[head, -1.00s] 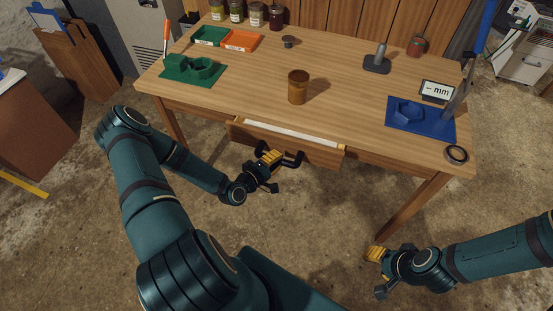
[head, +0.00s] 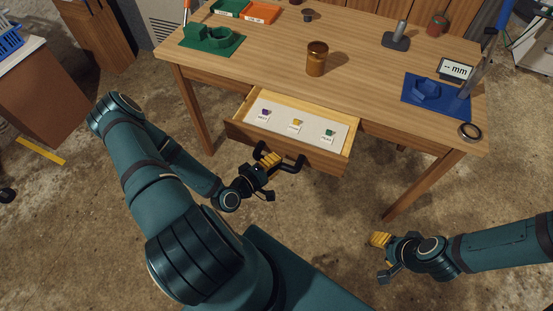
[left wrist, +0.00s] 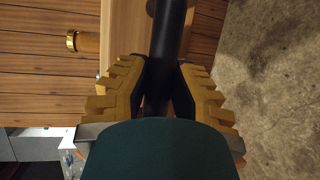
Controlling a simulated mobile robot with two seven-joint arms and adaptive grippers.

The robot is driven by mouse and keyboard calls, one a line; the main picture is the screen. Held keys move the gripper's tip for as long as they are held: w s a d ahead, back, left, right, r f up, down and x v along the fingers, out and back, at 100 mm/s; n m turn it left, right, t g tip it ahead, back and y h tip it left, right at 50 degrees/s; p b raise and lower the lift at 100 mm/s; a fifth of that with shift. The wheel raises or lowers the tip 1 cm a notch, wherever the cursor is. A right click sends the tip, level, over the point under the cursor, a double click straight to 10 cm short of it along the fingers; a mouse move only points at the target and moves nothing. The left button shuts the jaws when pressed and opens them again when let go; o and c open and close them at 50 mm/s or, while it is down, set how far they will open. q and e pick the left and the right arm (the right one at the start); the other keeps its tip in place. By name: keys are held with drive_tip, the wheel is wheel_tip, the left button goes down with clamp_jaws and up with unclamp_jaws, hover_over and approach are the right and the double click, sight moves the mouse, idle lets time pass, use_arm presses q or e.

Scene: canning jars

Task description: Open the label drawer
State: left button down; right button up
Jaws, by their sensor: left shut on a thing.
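The label drawer (head: 290,148) is pulled out from the front of the wooden table in the head view. Its pale inside shows three small labels, a purple one (head: 264,113), a yellow one (head: 296,123) and a green one (head: 328,135). My left gripper (head: 270,161) is shut on the black bar handle (head: 291,166) at the drawer's front. In the left wrist view the yellow fingers (left wrist: 162,95) sit on both sides of the dark handle bar (left wrist: 168,30). My right gripper (head: 381,241) is away from the table, low over the floor; its finger gap is unclear.
An amber jar (head: 317,60) stands on the table (head: 270,60) behind the drawer. A green fixture (head: 210,39), a blue fixture (head: 435,95), a display (head: 456,69) and a dark ring (head: 469,132) are also on the table. The floor before the drawer is clear.

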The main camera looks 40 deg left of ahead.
use_arm(q)
drive_tip(key=shift+d, duration=0.1)
drive_tip(key=c, duration=0.8)
unclamp_jaws()
drive_tip(key=shift+o, duration=0.2)
drive_tip(key=v, duration=1.2)
drive_tip(key=w+d+f+m+g+h, duration=0.25)
drive_tip(key=w+d+m+g, duration=0.55)
drive_tip(key=d+m+g, duration=0.5)
drive_tip(key=s+d+r+m+g+y, duration=0.1)
drive_tip(key=d+r+m, duration=0.1)
drive_tip(key=d, duration=0.5)
drive_tip(key=shift+s+d+r, duration=0.15)
drive_tip(key=shift+d, duration=0.2)
